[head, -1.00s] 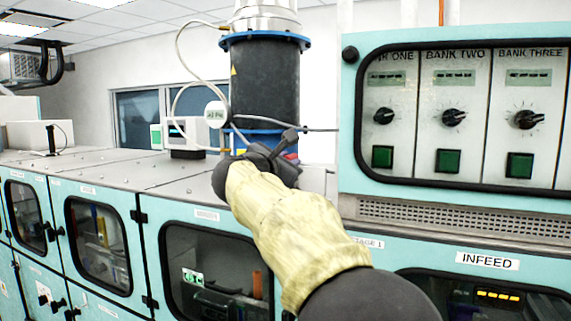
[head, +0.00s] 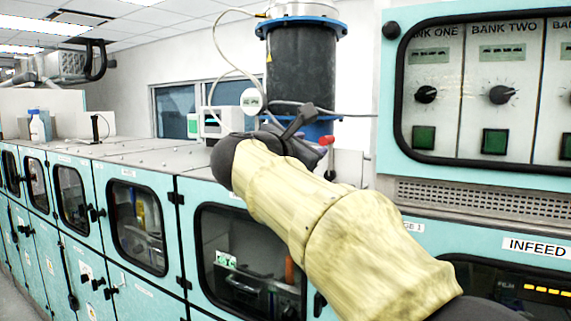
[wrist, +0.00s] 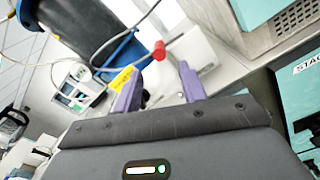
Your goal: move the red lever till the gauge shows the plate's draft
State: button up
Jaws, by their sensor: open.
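The red lever's round knob (head: 327,141) shows just past my gripper, at the foot of the dark cylinder. In the wrist view the red knob (wrist: 159,50) lies beyond and between the fingertips, apart from them. My gripper (wrist: 158,78) is open and empty, with two purple fingers. In the head view my arm hides most of the gripper. A round white disc (head: 251,101), perhaps the gauge, hangs left of the cylinder; its marking is too small to read. A yellow label (wrist: 122,80) shows partly behind the left finger. I cannot make out the plate's draft value.
The dark cylinder (head: 301,70) with blue flanges stands behind the lever. A white instrument (head: 222,122) sits left of it on the grey cabinet top (head: 150,150). The control panel (head: 480,85) rises at the right. Pale hoses loop near the cylinder.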

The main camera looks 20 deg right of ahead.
jog(key=b+v, duration=0.2)
jog(key=v, duration=0.7)
jog(key=shift+b, duration=0.4)
jog(key=shift+w+d, duration=0.1)
jog(key=shift+w, duration=0.05)
